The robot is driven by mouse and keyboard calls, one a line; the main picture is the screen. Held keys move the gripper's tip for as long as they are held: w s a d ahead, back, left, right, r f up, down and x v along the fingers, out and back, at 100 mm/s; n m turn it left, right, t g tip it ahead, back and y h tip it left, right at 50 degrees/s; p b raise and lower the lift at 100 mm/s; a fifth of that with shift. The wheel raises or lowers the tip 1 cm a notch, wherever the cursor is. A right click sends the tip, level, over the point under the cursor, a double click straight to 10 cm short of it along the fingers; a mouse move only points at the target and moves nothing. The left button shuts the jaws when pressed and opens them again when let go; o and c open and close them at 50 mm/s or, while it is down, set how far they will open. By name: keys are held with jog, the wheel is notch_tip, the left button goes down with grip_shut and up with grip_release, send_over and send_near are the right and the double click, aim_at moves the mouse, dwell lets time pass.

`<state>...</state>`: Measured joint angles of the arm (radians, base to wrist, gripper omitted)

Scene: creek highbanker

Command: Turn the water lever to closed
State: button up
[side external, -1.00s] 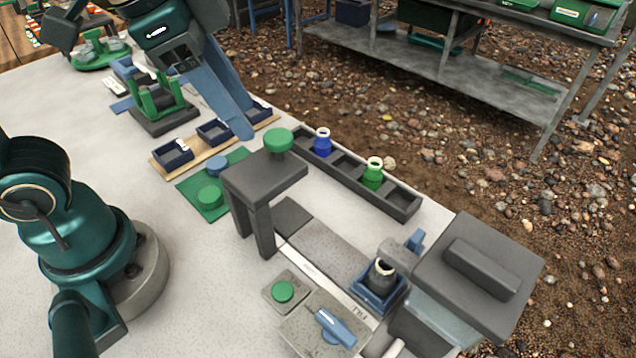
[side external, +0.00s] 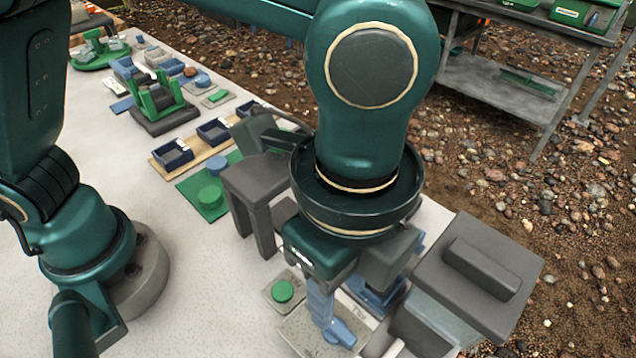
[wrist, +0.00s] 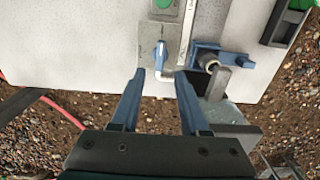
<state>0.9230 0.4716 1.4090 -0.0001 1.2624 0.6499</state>
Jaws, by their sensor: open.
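The blue water lever (side external: 341,333) is mounted on a grey speckled plate (side external: 305,340) near the table's front edge. In the wrist view the lever (wrist: 160,55) points along the picture's vertical, with a pale pipe below it. My gripper (wrist: 160,75) is open, its blue fingers to either side of the lever's line, with the tips at about its lower end. In the side view my gripper (side external: 322,318) points down over the plate and partly hides the lever. I cannot tell whether a finger touches it.
A blue holder (wrist: 207,56) stands close to the right of the lever. A grey machine block (side external: 475,275) is at the right, and a dark stand (side external: 260,190) is behind.

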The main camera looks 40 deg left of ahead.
aim_at(337, 325)
jog(key=shift+f, duration=3.9)
grip_shut()
